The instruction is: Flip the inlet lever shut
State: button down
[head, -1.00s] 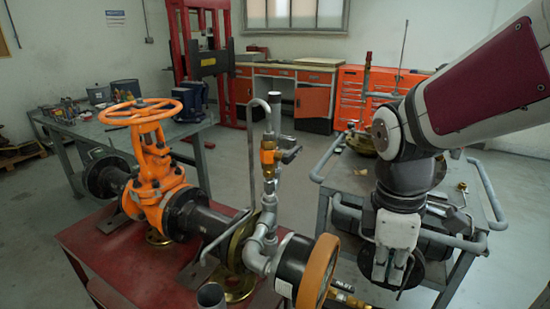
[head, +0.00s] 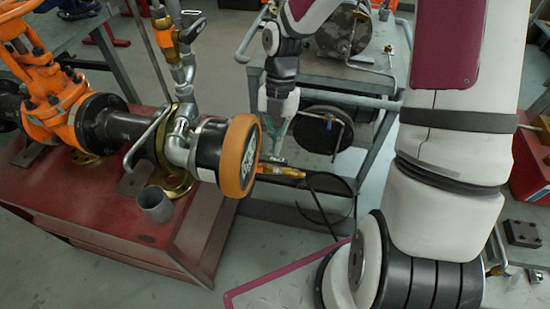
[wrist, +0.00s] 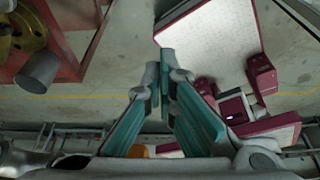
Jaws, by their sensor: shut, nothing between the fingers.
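The brass inlet valve (head: 280,171) sticks out to the right from behind the orange-rimmed round cap in the head view. A small grey lever (head: 270,159) appears to lie along its top, roughly in line with the brass body. My gripper (head: 277,146) points down just above the valve and lever, its fingers shut and empty. I cannot tell whether its tips touch the lever. In the wrist view the teal-padded fingers (wrist: 167,60) come together at their tips. I cannot make out the lever there.
The orange-rimmed cap (head: 240,155) is close left of my gripper. A black hose (head: 318,205) hangs from the valve. A grey cart (head: 350,75) stands behind. A grey open cup (head: 155,203) stands on the red stand (head: 110,225). Bare floor lies below the valve.

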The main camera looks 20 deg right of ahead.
aim_at(271, 160)
jog(key=shift+w+f, duration=0.1)
dwell(0.3)
notch_tip(271, 160, down, 9)
jog(key=b, duration=0.1)
jog(key=shift+w+d+f+b, duration=0.2)
jog(key=shift+w+b, duration=0.05)
jog(key=shift+b, duration=0.1)
dwell(0.3)
jog(key=shift+n, duration=0.3)
